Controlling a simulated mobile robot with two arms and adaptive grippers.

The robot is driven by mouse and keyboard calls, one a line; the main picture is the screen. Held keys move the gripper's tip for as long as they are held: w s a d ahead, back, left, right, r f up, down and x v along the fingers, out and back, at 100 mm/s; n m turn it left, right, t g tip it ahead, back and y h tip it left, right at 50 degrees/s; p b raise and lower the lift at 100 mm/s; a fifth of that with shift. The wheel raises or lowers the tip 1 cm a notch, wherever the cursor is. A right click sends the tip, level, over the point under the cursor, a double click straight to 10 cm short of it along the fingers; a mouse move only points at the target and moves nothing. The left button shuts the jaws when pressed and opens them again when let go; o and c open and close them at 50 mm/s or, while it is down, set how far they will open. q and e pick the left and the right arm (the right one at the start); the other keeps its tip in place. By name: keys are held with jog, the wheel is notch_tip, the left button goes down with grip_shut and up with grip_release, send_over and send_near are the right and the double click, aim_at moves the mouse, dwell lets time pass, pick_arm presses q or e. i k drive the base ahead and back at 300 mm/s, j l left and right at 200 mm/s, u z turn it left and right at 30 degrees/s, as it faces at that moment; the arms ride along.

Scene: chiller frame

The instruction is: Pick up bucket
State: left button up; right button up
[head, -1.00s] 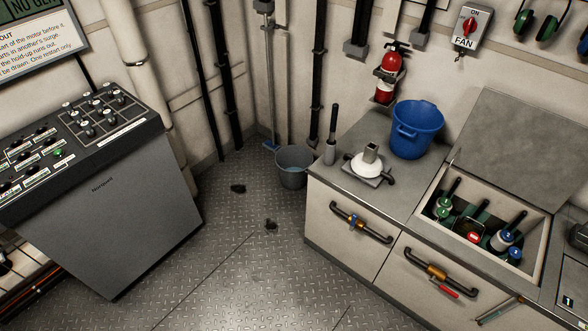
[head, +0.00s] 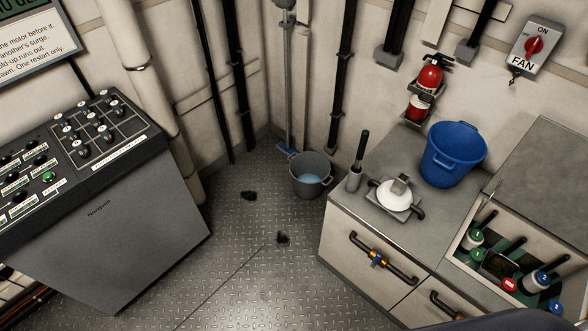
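A blue bucket (head: 455,155) stands upright on the grey counter top (head: 428,224), near the wall. A grey bucket (head: 310,176) with what looks like bluish water inside stands on the floor in the corner, left of the counter. A mop-like pole (head: 288,90) stands beside it against the wall. Neither gripper is in view. A dark rounded shape at the lower right edge may be part of my arm.
On the counter are a white device on a plate (head: 396,195) and a dark-handled tool in a holder (head: 356,172). An open bin (head: 470,238) holds several tools. A control console (head: 110,215) stands left. The floor between is free, with two dark patches.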

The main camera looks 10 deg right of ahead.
aim_at(310, 170)
jog(key=i+u, duration=0.5)
jog(key=i, duration=0.4)
jog(key=i+j+z, duration=0.15)
jog(key=i+z, duration=0.3)
jog(key=i, duration=0.35)
jog(key=i+z, duration=0.25)
jog(key=i, duration=0.75)
jog(key=i+z, duration=0.25)
jog(key=z, duration=0.2)
jog(key=i+j+z, duration=0.15)
jog(key=z, duration=0.3)
jog(key=i+j, duration=0.05)
jog(key=i, duration=0.05)
